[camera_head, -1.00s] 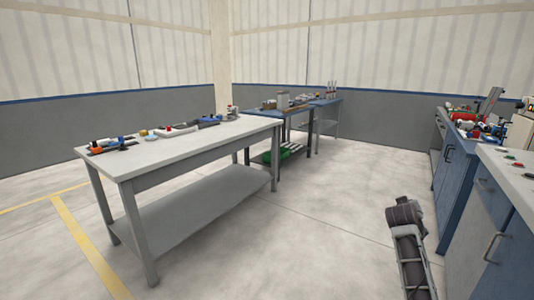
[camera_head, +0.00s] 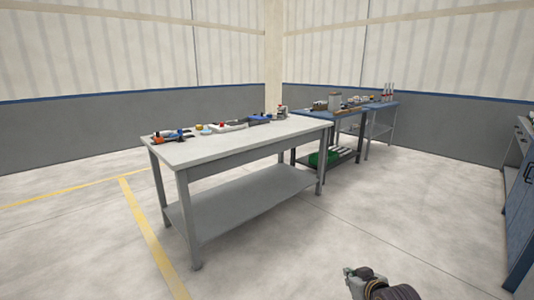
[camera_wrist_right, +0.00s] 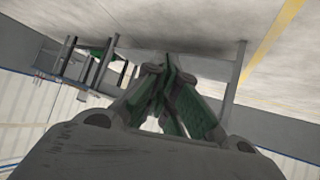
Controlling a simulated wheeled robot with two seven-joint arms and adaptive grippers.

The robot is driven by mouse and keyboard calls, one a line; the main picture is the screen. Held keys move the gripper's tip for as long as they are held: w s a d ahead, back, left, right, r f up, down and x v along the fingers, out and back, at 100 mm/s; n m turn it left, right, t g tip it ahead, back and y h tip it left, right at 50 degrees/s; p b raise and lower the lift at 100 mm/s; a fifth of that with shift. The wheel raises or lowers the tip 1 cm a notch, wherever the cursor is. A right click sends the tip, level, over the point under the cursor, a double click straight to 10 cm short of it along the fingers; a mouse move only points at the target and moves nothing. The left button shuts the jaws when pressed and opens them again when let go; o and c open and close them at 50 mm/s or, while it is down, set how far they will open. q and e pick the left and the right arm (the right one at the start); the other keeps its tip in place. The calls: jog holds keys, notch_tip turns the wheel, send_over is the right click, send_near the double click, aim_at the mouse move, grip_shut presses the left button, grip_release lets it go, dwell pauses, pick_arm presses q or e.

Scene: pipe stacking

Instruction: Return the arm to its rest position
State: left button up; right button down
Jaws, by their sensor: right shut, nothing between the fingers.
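My right gripper (camera_wrist_right: 167,62) fills the lower middle of the right wrist view. Its green-and-grey fingers come together at the tips, shut, with nothing between them. In the head view my right arm shows only at the bottom edge, right of the middle, with a grey metal end part and dark rounded links. It is over open floor, apart from the tables. My left gripper is not in view.
A grey workbench (camera_head: 245,147) with several small tools and parts stands ahead. A blue-topped table (camera_head: 345,126) with a green crate (camera_head: 322,158) below stands behind it. Blue cabinets (camera_head: 521,225) line the right edge. The floor between is clear.

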pick_arm(q)
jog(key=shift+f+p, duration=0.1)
jog(key=shift+p, duration=0.45)
pick_arm(e)
jog(key=s+a+f+g+y, duration=0.1)
jog(key=s+a+f+g, duration=0.2)
jog(key=s+f, duration=0.6)
jog(key=s+a+f+g+y, duration=0.1)
jog(key=s+a+f+g, duration=0.1)
jog(key=s+a+f, duration=0.6)
jog(key=s+f, duration=0.1)
jog(key=s, duration=0.5)
jog(key=shift+g, duration=0.4)
pick_arm(q)
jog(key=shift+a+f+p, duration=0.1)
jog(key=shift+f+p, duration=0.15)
jog(key=shift+p, duration=0.2)
pick_arm(e)
jog(key=shift+f, duration=0.2)
pick_arm(q)
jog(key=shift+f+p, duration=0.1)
jog(key=shift+p, duration=0.2)
pick_arm(e)
jog(key=shift+d+f, duration=0.1)
